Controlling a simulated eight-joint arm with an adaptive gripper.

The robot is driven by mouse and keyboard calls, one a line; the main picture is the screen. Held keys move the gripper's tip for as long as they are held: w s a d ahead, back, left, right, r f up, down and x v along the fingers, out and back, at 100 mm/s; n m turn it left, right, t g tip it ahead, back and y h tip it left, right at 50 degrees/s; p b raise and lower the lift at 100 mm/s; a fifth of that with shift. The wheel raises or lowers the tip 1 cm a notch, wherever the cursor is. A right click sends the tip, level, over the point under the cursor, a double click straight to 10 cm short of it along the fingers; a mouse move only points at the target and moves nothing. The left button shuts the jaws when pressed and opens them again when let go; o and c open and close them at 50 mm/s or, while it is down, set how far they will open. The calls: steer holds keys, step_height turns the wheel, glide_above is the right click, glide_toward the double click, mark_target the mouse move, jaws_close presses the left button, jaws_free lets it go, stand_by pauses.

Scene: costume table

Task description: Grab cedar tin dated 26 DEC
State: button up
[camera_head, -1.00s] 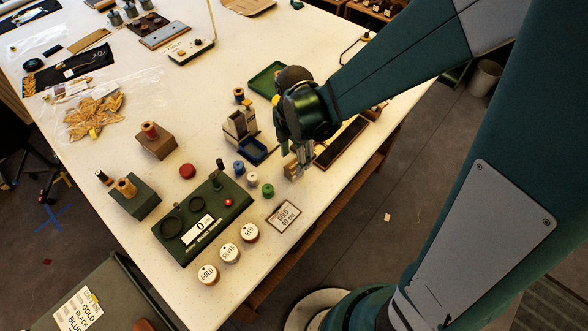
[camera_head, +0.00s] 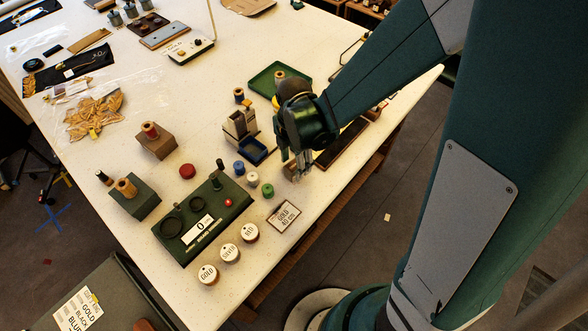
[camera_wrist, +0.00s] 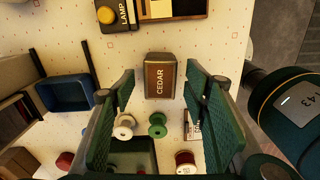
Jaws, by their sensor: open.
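A brown box-shaped tin labelled CEDAR (camera_wrist: 160,78) stands on the white table in the wrist view, centred beyond and between my two fingers. No date can be read on it. My gripper (camera_wrist: 163,95) is open, with green ridged pads on either side and nothing between them. In the head view my gripper (camera_head: 303,170) hangs low over the table, right of the small spools. The tin is mostly hidden by my gripper in that view.
Green (camera_wrist: 157,124) and white (camera_wrist: 124,126) spools stand near the fingers. A blue bin (camera_wrist: 65,94) is left, and a LAMP box (camera_wrist: 113,14) lies beyond the tin.

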steer(key=shift+f, duration=1.35)
steer(key=c, duration=1)
